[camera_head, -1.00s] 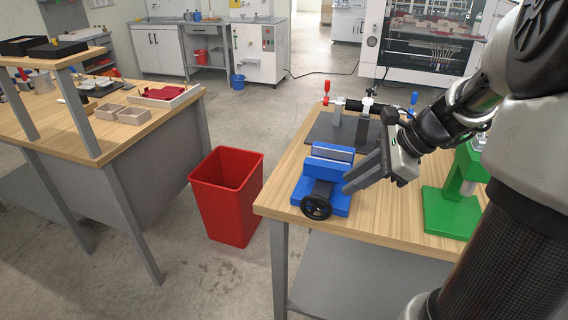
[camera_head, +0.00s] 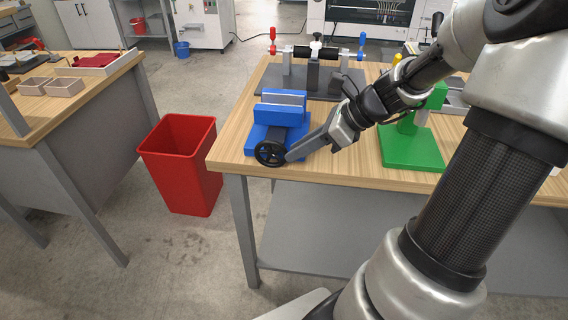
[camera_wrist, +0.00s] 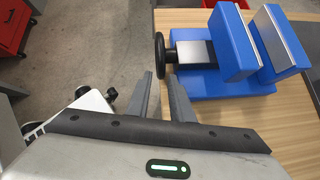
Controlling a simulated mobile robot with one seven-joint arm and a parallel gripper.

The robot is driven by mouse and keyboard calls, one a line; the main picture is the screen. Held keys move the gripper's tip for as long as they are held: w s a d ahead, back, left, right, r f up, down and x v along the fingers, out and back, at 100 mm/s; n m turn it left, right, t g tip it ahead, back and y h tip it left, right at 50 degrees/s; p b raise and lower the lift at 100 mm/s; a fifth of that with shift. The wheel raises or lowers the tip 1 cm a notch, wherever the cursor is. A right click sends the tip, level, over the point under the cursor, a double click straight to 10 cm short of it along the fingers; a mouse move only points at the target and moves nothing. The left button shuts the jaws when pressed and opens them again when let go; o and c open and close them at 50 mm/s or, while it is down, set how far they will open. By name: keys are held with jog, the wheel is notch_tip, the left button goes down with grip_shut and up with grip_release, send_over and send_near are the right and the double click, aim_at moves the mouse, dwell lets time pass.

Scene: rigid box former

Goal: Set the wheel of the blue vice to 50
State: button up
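The blue vice (camera_head: 280,109) stands at the left front corner of the wooden table, and it also shows in the wrist view (camera_wrist: 232,45). Its black hand wheel (camera_head: 270,153) faces the table's front edge; the wrist view shows the wheel (camera_wrist: 160,55) edge-on at the left of the vice. A gap shows between the vice's two jaws. My gripper (camera_head: 290,155) is beside the wheel, to its right in the head view. No number on the wheel is readable.
A green press-like stand (camera_head: 412,145) is right of my gripper. A grey fixture with red and blue handles (camera_head: 315,70) stands behind the vice. A red bin (camera_head: 182,165) is on the floor left of the table (camera_head: 350,170). The table's front edge is close to the wheel.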

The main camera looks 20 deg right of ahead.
aim_at(272, 151)
jog(key=b+x, duration=0.1)
jog(key=x, duration=0.4)
jog(key=shift+f, duration=0.15)
grip_shut()
